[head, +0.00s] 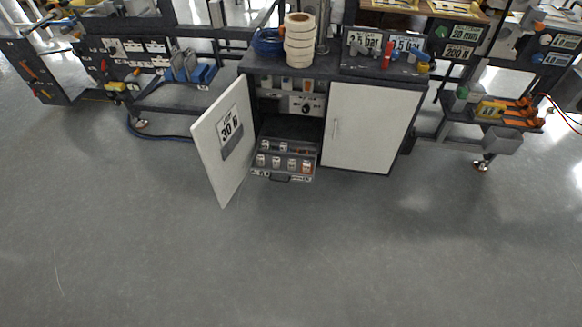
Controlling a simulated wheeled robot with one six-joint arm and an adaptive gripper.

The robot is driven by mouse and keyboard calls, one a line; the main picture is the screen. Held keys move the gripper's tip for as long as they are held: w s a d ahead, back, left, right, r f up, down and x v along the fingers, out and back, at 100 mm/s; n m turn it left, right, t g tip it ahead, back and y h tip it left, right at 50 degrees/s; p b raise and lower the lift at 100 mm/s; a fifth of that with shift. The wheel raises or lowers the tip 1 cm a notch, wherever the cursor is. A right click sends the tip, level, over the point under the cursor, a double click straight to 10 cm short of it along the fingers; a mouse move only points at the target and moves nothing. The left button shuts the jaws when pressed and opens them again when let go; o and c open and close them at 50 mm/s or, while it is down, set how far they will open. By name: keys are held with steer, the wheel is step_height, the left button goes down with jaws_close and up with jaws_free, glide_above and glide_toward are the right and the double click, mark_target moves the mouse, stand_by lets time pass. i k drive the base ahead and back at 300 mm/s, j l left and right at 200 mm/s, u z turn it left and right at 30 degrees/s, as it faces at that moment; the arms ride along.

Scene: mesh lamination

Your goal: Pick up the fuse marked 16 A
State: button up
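Several small white-topped fuses (276,161) stand in a pulled-out dark drawer (281,178) low in the cabinet. They sit in a front row and a shorter back row. The fuse at the right end of the front row (306,166) shows orange on its body. The marks on the fuses are too small to read, so I cannot tell which is the 16 A one. My gripper is not in view.
The cabinet's left door (212,130) stands open with a sign reading 30; its right door (366,125) is shut. Tape rolls (299,45) are stacked on the cabinet top (335,68). Racks flank the cabinet. The grey floor (290,250) in front is clear.

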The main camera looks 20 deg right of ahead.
mark_target(260, 159)
steer(key=i+z, duration=0.15)
steer(key=i, duration=0.4)
steer(key=i+z, duration=0.15)
steer(key=i, duration=0.35)
steer(key=i+j+z, duration=0.15)
steer(key=i, duration=0.35)
steer(key=i+j+z, duration=0.15)
steer(key=i, duration=0.4)
steer(key=i+j+z, duration=0.15)
steer(key=i+j, duration=0.15)
steer(key=i, duration=0.2)
